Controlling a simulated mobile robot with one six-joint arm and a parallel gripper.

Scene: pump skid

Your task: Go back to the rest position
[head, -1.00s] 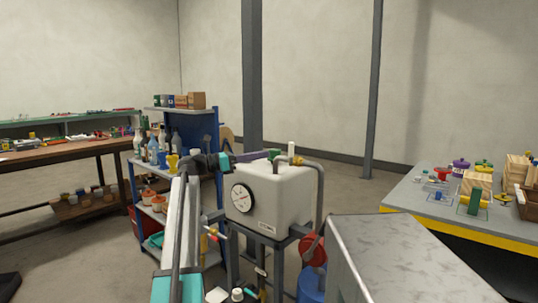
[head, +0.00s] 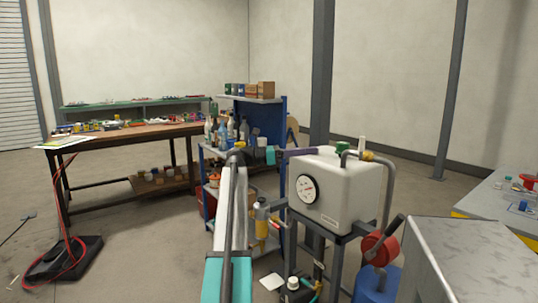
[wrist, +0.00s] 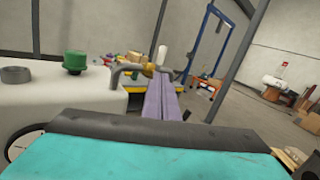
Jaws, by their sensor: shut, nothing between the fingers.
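My gripper (head: 308,152) has purple fingers, shut with nothing between them. In the head view it points right from the end of my arm, by the top left edge of the white tank (head: 338,200). In the wrist view the shut fingers (wrist: 163,98) point away beside the tank top (wrist: 65,108). I cannot tell how wide the gap to the tank is. The tank has a round gauge (head: 307,189) on its front, a green cap (head: 342,147) on top and a bent grey pipe (head: 388,190).
A blue shelf cart (head: 285,130) with bottles is behind my arm. A workbench (head: 125,138) stands at the left, with a red cable (head: 62,215) near it.

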